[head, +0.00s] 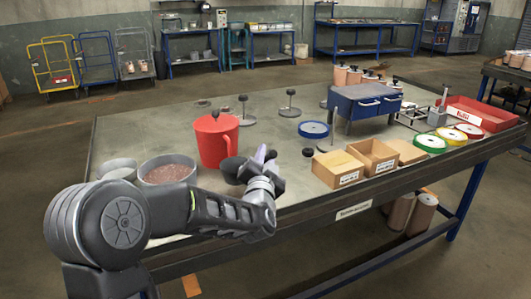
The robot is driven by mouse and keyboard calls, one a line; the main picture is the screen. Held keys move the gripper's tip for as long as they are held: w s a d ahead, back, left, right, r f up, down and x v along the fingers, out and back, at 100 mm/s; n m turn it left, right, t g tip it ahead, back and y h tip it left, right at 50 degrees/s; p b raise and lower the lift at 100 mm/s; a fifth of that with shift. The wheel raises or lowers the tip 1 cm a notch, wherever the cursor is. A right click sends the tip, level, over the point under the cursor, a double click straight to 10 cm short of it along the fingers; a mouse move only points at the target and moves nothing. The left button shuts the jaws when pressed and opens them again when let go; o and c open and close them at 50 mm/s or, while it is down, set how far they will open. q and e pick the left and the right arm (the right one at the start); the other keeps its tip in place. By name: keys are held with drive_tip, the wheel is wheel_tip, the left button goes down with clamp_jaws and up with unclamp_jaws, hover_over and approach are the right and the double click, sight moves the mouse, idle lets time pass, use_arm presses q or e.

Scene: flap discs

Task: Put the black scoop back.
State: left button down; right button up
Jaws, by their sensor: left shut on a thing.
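My left gripper (267,168) is at the near edge of the workbench, its jaws shut on the black scoop. The scoop's dark rounded bowl (232,169) shows just left of the jaws, in front of the red jug (216,140); the wrist hides its grip. I cannot tell whether the scoop touches the bench. A grey tub of reddish-brown grains (168,172) stands to the left, partly behind my forearm. A smaller grey container (118,168) is at its left. My right gripper is not in view.
Open cardboard boxes (372,155) stand right of the gripper. Thin posts on round bases (290,110) stand farther back. A red tray (480,113) is at the right.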

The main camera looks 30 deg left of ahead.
use_arm(q)
drive_tip(key=shift+f+b, duration=0.85)
drive_tip(key=shift+f, duration=0.9)
drive_tip(key=shift+f+b, duration=0.55)
drive_tip(key=c, duration=1.3)
unclamp_jaws()
drive_tip(key=shift+b+v, duration=0.35)
drive_tip(key=shift+v, duration=3.6)
